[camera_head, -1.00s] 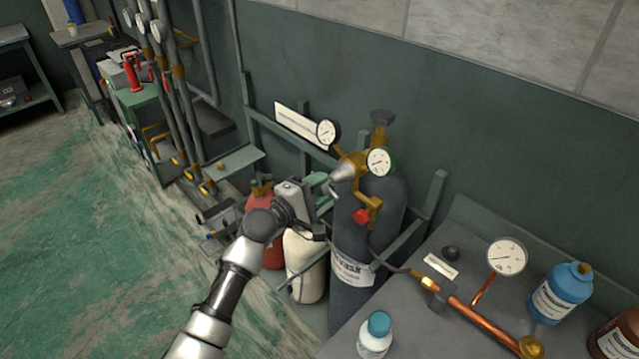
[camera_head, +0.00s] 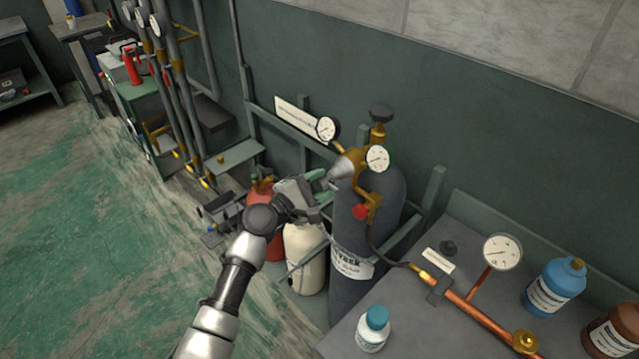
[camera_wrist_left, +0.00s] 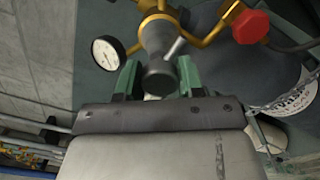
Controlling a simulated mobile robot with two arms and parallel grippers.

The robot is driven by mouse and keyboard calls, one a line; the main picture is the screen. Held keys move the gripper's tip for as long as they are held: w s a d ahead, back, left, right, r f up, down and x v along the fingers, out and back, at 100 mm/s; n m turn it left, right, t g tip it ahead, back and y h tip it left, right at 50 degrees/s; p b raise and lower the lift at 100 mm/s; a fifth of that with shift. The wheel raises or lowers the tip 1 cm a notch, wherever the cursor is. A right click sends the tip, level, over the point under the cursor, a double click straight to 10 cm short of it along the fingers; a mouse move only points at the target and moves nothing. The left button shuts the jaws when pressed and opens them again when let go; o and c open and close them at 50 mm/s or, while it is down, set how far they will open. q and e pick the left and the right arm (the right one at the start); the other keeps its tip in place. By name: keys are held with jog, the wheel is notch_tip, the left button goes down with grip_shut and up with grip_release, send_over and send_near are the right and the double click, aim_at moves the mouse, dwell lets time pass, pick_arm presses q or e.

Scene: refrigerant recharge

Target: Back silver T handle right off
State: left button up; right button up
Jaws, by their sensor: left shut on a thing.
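The regulator (camera_head: 343,166) is a brass body with a silver cone that points left, on top of the dark grey cylinder (camera_head: 351,225). My left gripper (camera_head: 324,182) is at the cone's end. In the left wrist view, the green fingers of my gripper (camera_wrist_left: 158,78) sit on both sides of the dark round end of the handle, shut on it. The silver bar of the T handle (camera_wrist_left: 174,48) sticks out at a slant between the fingers and the regulator. In the head view the handle is mostly hidden by the gripper. My right gripper is out of view.
Two gauges (camera_head: 377,158) (camera_head: 327,129) and a red knob (camera_head: 360,211) are close to the gripper. A cream cylinder (camera_head: 305,258) and a red one stand below it. A bench (camera_head: 414,309) with a copper pipe and bottles is at the right. Open floor lies left.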

pick_arm(q)
jog(key=shift+f, duration=0.1)
jog(key=o, duration=0.9)
jog(key=shift+a, duration=0.1)
jog(key=b+v, duration=0.1)
jog(key=v, duration=0.9)
jog(key=shift+s+a+b, duration=0.25)
jog(key=shift+s+b, duration=0.05)
jog(key=shift+b, duration=0.1)
